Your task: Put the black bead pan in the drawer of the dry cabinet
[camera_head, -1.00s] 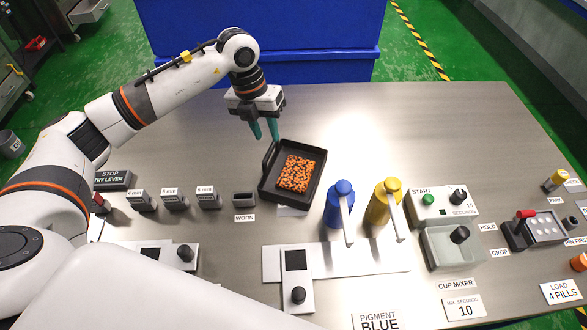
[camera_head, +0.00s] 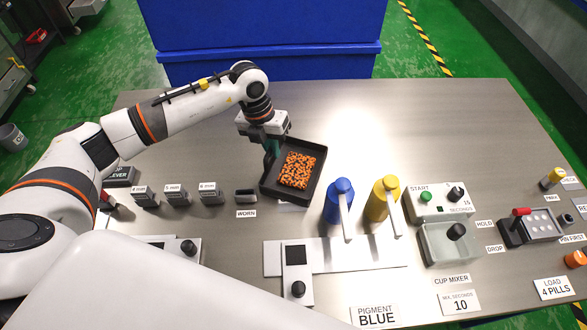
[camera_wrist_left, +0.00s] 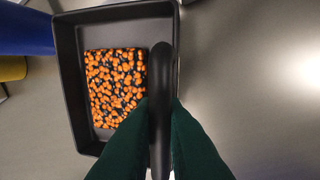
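The black bead pan (camera_head: 318,165) is a square tray with orange beads (camera_head: 298,170) on its floor. It sits level at the middle of the metal table. My left gripper (camera_head: 271,148) is at the pan's far left side, pointing down. In the left wrist view the pan (camera_wrist_left: 66,60) has a dark bar handle (camera_wrist_left: 160,75), and the green fingers (camera_wrist_left: 160,112) lie close against both sides of it, shut on it. My right gripper is out of view. I cannot make out the dry cabinet or its drawer.
A blue bottle (camera_head: 339,205) and a yellow bottle (camera_head: 381,198) with pump tops stand right of the pan. The cup mixer (camera_head: 450,245) is farther right. Small grey blocks (camera_head: 178,197) line the left.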

